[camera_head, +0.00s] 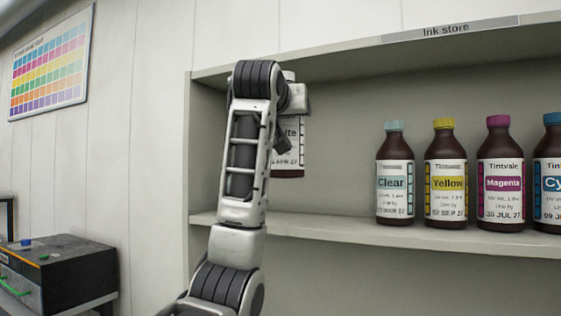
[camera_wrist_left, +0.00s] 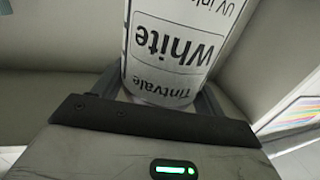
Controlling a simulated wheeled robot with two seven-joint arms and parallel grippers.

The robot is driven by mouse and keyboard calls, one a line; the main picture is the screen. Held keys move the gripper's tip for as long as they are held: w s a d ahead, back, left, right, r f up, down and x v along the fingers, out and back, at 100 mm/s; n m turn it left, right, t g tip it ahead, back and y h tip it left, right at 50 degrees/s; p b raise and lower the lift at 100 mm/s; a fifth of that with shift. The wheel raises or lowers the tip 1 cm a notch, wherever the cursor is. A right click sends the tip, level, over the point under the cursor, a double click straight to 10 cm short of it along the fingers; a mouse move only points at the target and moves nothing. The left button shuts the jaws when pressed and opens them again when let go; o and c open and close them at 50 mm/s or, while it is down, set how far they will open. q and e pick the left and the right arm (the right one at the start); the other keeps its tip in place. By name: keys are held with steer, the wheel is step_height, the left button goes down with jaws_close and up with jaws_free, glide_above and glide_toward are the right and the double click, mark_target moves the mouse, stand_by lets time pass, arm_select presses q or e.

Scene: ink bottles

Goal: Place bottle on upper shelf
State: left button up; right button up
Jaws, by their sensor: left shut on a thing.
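A dark brown bottle with a white "White" label (camera_head: 287,168) is in my left gripper (camera_head: 290,125). The bottle hangs upright inside the shelf bay, above the upper shelf board (camera_head: 310,228), at the bay's left end. My left arm hides its left part and most of its top. My right gripper is not in view.
Clear (camera_head: 395,182), Yellow (camera_head: 446,183), Magenta (camera_head: 501,184) and cyan-capped (camera_head: 549,182) bottles stand in a row on the same board, to the right. Board between them and the held bottle is free. The bay's left side wall (camera_head: 205,150) is close to my arm.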

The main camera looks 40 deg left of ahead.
arm_select(q)
steer(key=w+a+f, duration=0.3)
steer(key=a+f, duration=0.2)
steer(key=f, duration=0.4)
steer(key=shift+w+f, duration=0.15)
steer(key=shift+w, duration=0.2)
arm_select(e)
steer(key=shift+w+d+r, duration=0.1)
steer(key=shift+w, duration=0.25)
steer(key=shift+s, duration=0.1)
arm_select(q)
steer(key=shift+f, duration=0.2)
steer(key=o, duration=1.3)
steer(key=shift+c, duration=0.2)
steer(key=shift+o, duration=0.2)
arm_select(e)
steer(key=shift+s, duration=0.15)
